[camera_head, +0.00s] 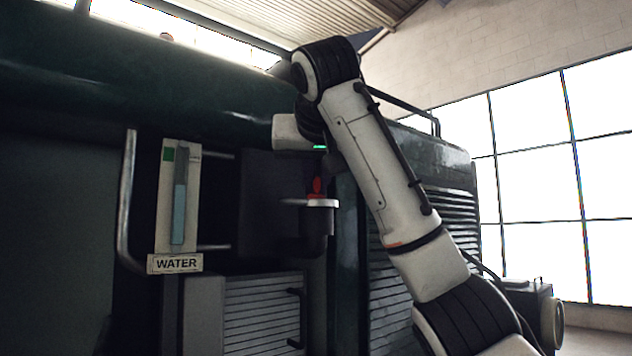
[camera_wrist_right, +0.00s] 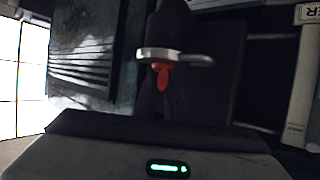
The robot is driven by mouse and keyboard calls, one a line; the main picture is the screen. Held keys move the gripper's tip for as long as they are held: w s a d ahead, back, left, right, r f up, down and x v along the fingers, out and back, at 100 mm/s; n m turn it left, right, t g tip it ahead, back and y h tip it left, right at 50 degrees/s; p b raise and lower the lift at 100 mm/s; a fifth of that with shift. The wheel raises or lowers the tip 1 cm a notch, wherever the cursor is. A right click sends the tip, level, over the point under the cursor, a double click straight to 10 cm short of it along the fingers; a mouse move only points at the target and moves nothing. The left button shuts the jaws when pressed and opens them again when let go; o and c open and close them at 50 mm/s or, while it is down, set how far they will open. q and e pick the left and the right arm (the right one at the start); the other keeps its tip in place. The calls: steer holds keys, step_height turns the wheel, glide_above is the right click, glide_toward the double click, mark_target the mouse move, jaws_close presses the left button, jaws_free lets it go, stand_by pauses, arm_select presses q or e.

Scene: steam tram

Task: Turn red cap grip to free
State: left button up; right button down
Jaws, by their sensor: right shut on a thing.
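In the right wrist view the red grip (camera_wrist_right: 162,76) shows between the finger ends, against the pale rim (camera_wrist_right: 172,56). Which way the grip is turned cannot be told clearly. My left gripper is not in view.
A water gauge (camera_head: 178,200) with a WATER plate (camera_head: 175,263) and a bent metal handrail (camera_head: 128,205) are left of the holder. A louvred panel (camera_head: 262,315) with a dark handle lies below. Dark green tram bodywork surrounds these parts.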

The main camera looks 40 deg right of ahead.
steer(key=shift+n+t+y, duration=0.3)
steer(key=shift+y, duration=0.1)
steer(key=shift+n+y+b, duration=0.45)
steer(key=shift+n+y, duration=0.05)
steer(key=shift+n+t+y, duration=0.7)
steer(key=shift+n+y, duration=0.4)
steer(key=shift+y, duration=0.1)
steer(key=shift+r+n+y+p, duration=0.15)
steer(key=shift+n+y+p, duration=0.15)
steer(key=shift+n+y, duration=1.45)
steer(key=shift+y, duration=0.35)
steer(key=c, duration=1.8)
jaws_free()
steer(key=b+v, duration=0.2)
steer(key=v, duration=0.8)
steer(key=shift+s+b, duration=0.25)
steer(key=shift+b, duration=0.15)
steer(key=shift+d, duration=0.1)
